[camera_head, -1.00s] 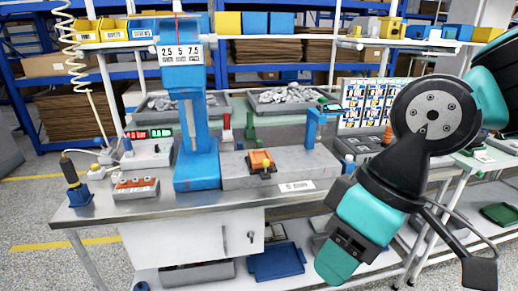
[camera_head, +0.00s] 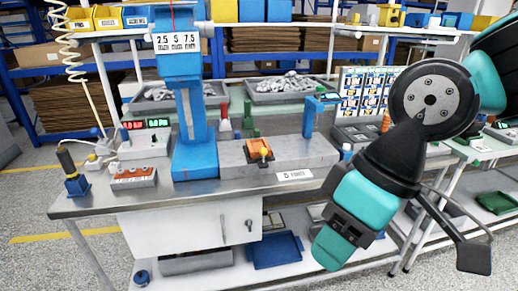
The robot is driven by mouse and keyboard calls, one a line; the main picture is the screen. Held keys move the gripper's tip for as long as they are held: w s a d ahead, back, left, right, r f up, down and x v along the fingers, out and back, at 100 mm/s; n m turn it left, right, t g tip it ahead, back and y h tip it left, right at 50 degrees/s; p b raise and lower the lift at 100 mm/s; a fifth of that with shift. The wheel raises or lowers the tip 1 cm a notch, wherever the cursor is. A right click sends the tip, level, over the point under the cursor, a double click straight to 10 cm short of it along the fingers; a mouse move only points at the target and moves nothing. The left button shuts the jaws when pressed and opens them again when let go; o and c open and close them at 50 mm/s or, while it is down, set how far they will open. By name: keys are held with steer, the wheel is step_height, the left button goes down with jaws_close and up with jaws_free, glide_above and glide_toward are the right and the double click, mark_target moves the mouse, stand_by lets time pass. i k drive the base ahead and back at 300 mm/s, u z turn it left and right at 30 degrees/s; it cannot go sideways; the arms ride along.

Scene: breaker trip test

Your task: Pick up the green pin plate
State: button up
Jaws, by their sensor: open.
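A small green upright piece (camera_head: 247,117) stands on the bench behind the grey block, next to a similar red piece (camera_head: 224,117). It may be the green pin plate, but it is small and I cannot make out pins. A flat dark green item (camera_head: 498,202) also lies low on the right; I cannot tell what it is. My teal and black arm fills the right side of the view, in front of the bench's right part and well apart from the green piece. No gripper fingers can be made out.
A tall blue press stand (camera_head: 193,120) rises left of the green piece. A grey block (camera_head: 290,155) with an orange part (camera_head: 258,150) lies before it, with a small blue gantry (camera_head: 312,112) on the right. Grey parts trays (camera_head: 272,97) stand behind. The bench's front edge is mostly clear.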

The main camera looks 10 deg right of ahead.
mark_target(257, 134)
steer(key=k, duration=0.3)
steer(key=z, duration=0.85)
steer(key=i, duration=1.75)
steer(key=u, duration=1.1)
steer(key=i, duration=0.5)
steer(key=u, duration=0.35)
